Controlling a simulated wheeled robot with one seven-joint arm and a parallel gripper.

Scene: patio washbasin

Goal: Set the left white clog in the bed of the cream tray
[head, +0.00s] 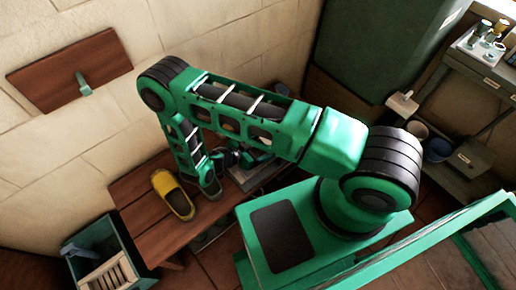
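My gripper (248,160) is small and dark in the head view, low over the right part of the wooden bench (147,205). My own arm covers much of it, and whether its fingers are apart is unclear. Below and beside it shows the edge of a shallow greyish tray (246,181), mostly hidden by my arm; I cannot tell if this is the cream tray. I cannot make out a white clog. Pale patches show through the gaps in my arm but are too covered to name.
A yellow clog (173,194) lies on the bench left of my arm. A green crate with pale slats (108,272) stands at the lower left. A wooden board (70,70) hangs on the wall. A side table (487,78) with jars and a blue bowl (437,150) are at right.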

